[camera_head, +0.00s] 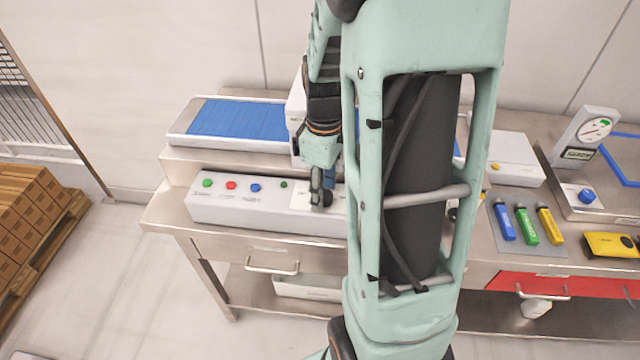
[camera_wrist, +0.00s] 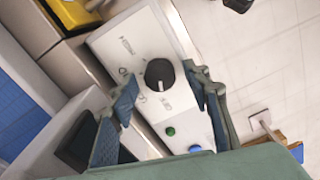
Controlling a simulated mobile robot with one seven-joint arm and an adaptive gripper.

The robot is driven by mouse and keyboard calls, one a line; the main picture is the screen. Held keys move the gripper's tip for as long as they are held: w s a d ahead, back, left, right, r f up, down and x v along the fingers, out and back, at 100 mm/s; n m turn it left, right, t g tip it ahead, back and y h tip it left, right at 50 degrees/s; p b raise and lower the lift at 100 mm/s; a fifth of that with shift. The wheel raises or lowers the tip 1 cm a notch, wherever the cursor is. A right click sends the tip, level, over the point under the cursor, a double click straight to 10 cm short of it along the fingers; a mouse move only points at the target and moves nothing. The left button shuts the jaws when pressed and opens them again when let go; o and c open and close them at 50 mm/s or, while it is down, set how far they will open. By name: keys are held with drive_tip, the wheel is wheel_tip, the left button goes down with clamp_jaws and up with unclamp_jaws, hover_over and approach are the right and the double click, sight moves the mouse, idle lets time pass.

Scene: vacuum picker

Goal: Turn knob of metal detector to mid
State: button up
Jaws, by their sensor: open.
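The metal detector's control box (camera_head: 232,206) is a long white panel on the front of the steel table. Its black round knob (camera_wrist: 160,74) shows clearly in the wrist view, on a light plate with small printed marks. The marks are too small to read. My gripper (camera_wrist: 164,92) is open, with one finger on each side of the knob. The fingers look apart from it. In the head view my gripper (camera_head: 322,190) is at the knob, which it partly hides. My arm covers the right end of the box.
Green, red and blue buttons (camera_head: 231,185) sit left of the knob. A blue conveyor belt (camera_head: 238,119) lies behind.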

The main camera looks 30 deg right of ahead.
drive_tip(key=shift+f, duration=0.1)
drive_tip(key=shift+c, duration=0.6)
drive_tip(key=c, duration=1)
drive_tip(key=shift+c, duration=0.2)
drive_tip(key=shift+m, duration=0.3)
drive_tip(key=m, duration=0.4)
drive_tip(key=shift+b, duration=0.3)
drive_tip(key=m, duration=0.4)
drive_tip(key=shift+m, duration=0.4)
drive_tip(key=m, duration=0.4)
drive_tip(key=shift+d+m+p, duration=0.1)
drive_tip(key=shift+m+p, duration=0.4)
drive_tip(key=shift+m, duration=1.6)
